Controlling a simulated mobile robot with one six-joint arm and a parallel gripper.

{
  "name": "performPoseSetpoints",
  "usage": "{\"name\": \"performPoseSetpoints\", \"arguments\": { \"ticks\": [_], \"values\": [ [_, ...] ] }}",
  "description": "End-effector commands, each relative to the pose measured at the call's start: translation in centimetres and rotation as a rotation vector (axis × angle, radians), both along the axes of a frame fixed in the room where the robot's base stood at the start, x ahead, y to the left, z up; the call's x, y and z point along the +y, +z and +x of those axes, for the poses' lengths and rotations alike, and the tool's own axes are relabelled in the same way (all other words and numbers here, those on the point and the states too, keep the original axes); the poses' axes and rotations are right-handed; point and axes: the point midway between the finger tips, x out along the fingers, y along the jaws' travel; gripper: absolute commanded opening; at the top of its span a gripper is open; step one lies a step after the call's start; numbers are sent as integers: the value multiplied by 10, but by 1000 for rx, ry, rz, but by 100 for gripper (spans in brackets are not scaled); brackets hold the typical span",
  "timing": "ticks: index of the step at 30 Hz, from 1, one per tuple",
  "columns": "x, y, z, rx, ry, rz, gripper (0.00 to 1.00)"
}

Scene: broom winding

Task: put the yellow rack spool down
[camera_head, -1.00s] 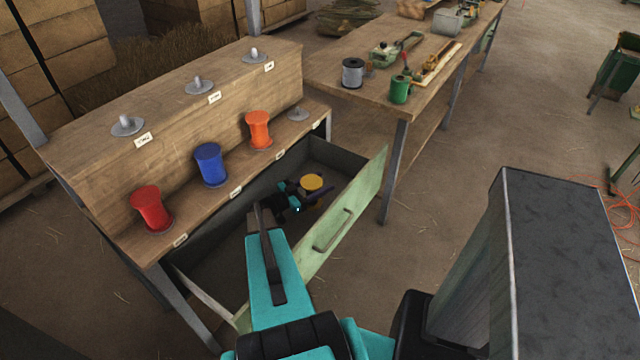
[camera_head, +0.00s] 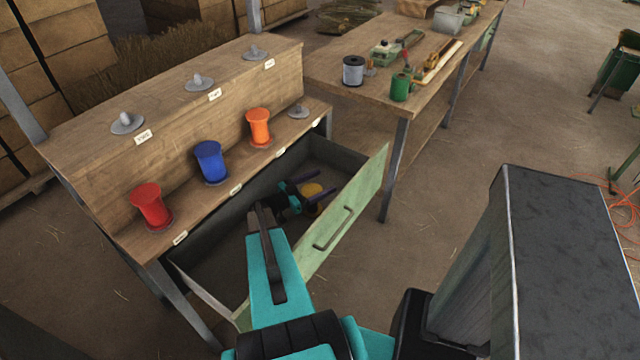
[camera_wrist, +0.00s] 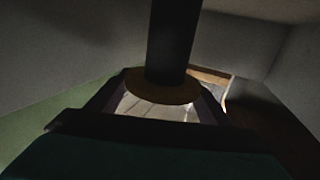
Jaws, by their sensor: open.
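The yellow spool (camera_head: 311,190) is inside the open drawer, near the back right end. My gripper (camera_head: 314,186) reaches into the drawer, with its two dark fingers spread apart on either side of the spool. In the wrist view a dull yellow disc (camera_wrist: 160,89) shows between the open fingers, with a dark round column against it. The fingers appear clear of it. The spool's lower part is hidden, so I cannot tell how it meets the drawer floor.
The open drawer has a green front (camera_head: 345,225) and dark inner walls. Above it, red (camera_head: 151,206), blue (camera_head: 210,163) and orange (camera_head: 259,127) spools stand on the shelf. An empty peg (camera_head: 298,112) is at the shelf's right end. A tool bench (camera_head: 340,92) stands behind.

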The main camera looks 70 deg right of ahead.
Motion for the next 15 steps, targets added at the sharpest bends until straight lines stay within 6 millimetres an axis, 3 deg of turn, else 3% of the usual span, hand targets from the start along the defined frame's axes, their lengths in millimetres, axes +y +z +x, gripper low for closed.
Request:
{"name": "performPoseSetpoints", "arguments": {
  "ticks": [8, 15],
  "values": [
    [0, 16, 0, -1, 0, -1, 73],
    [24, 11, 18, 0, 1, 0, 73]
  ]
}}
